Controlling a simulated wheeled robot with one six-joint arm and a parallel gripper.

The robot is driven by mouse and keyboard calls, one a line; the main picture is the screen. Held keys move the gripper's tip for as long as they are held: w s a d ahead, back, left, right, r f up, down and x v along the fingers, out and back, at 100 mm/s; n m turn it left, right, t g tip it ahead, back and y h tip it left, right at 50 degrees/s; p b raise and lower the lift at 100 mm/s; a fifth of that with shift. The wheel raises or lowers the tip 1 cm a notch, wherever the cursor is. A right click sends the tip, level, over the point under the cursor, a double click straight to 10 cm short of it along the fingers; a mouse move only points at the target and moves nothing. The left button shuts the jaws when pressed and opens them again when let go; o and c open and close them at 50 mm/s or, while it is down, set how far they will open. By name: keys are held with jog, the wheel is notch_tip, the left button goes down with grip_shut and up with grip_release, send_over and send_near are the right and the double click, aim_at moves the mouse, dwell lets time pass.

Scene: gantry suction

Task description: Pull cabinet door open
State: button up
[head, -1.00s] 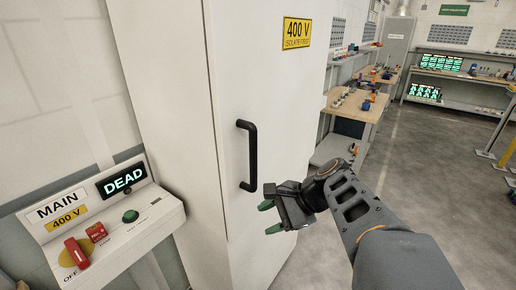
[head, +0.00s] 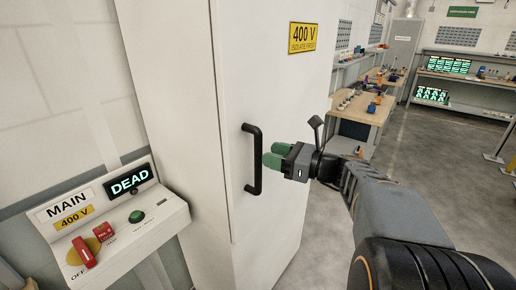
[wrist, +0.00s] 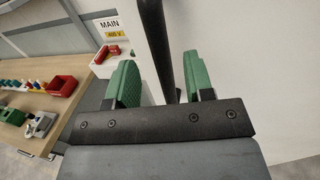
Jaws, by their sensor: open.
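The tall white cabinet door (head: 275,90) appears shut and has a black vertical bar handle (head: 252,160). My gripper (head: 272,155) is at the handle's right, with its green fingertips very close to the bar. In the wrist view, the black handle (wrist: 155,42) runs between the two spread green fingers of my gripper (wrist: 162,77). The jaws are open and not closed on the bar. I cannot tell whether a finger touches it.
A control box (head: 120,225) with a lit DEAD display (head: 131,180), a red switch (head: 84,252) and a green button (head: 136,216) stands left of the cabinet. A workbench (head: 366,106) is behind at right. The grey floor (head: 425,165) there is clear.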

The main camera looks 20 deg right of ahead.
aim_at(258, 151)
jog(key=shift+p+x, duration=0.35)
jog(key=shift+x, duration=2.05)
grip_shut()
